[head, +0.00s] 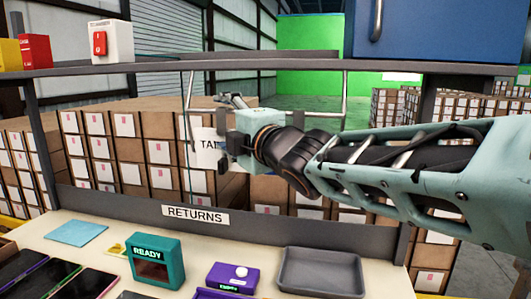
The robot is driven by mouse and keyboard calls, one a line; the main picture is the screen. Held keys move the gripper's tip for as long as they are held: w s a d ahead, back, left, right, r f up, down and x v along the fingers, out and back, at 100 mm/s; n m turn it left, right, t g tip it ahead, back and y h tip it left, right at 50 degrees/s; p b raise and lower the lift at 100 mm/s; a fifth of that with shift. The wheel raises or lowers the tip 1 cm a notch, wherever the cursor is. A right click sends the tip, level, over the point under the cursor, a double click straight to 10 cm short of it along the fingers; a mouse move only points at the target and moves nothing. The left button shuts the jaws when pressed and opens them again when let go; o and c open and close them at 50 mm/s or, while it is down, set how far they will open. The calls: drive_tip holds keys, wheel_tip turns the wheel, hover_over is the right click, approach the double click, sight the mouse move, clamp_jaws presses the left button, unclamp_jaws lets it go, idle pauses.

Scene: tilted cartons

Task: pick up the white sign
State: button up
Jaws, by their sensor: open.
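A white sign (206,159) with dark lettering that starts "TA" hangs in the middle of the view, in front of the stacked cartons. Its right part is hidden behind my gripper (209,148). My gripper reaches in from the right, is open, and has its fingers at the sign, above and below its lettering. I cannot tell whether the fingers touch the sign or have it between them.
A shelf (270,67) and thin metal rods frame the space around my gripper. Below are a RETURNS rail (310,228), a grey tray (320,271), a teal READY box (155,262), a purple device (232,278) and dark tablets (80,284). Stacked cartons (130,150) stand behind.

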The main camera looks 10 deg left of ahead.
drive_tip(key=c, duration=1.7)
drive_tip(key=shift+s+d+r, duration=0.1)
drive_tip(key=shift+r, duration=0.05)
